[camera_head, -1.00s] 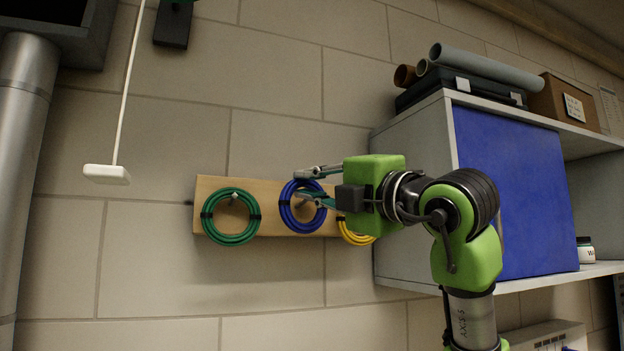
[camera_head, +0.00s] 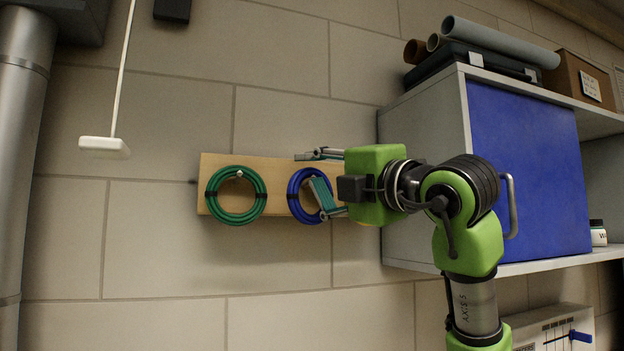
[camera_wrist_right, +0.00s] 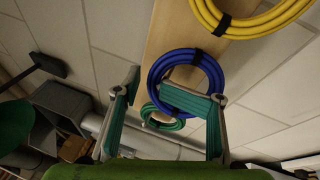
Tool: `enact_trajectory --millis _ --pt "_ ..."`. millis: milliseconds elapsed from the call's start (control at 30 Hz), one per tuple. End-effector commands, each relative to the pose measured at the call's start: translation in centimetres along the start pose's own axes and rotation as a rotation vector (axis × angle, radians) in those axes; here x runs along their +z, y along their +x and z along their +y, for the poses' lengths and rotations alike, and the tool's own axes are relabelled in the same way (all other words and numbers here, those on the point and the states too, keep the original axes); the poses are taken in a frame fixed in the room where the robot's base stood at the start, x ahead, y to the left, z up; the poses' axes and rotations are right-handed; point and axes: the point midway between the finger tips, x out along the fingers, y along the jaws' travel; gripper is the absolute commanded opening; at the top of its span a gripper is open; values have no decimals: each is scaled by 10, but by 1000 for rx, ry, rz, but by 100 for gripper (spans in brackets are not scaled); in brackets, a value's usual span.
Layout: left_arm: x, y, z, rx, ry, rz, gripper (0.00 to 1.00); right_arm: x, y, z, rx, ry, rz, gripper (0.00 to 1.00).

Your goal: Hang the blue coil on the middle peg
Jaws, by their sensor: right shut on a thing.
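The blue coil (camera_head: 296,196) lies against the middle of the wooden peg board (camera_head: 279,165); it also shows in the wrist view (camera_wrist_right: 215,72). My left gripper is not in view.
A green coil (camera_head: 236,219) hangs on the left peg (camera_head: 239,173). A yellow coil (camera_wrist_right: 250,27) is on the other side, mostly behind my gripper in the head view. A shelf cabinet with a blue door (camera_head: 530,170) stands close at the right. Bare wall lies below the board.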

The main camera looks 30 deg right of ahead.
Motion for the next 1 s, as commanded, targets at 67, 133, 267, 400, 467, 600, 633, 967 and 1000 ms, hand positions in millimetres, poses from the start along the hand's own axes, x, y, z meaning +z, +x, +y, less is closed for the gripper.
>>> enact_trajectory --millis 67,133,267,400,467,600,633,967,1000 --pt "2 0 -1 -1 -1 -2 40 2 -4 4 12 1 -4 33" --pt "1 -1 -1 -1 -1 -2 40 2 -10 5 13 1 -4 33" --pt "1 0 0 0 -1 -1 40 2 -33 4 12 -1 -5 33" --pt "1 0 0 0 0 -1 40 2 -64 2 9 -2 -5 33" --pt "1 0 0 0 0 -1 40 2 -77 2 9 -1 -5 33" --pt "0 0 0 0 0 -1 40 2 -101 1 4 -1 -3 33" --pt "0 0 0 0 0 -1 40 2 -105 1 4 -1 -3 33" --pt "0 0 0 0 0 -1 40 1 -121 -1 -1 0 0 33" --pt "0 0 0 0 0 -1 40 1 -121 -1 -1 0 0 33"
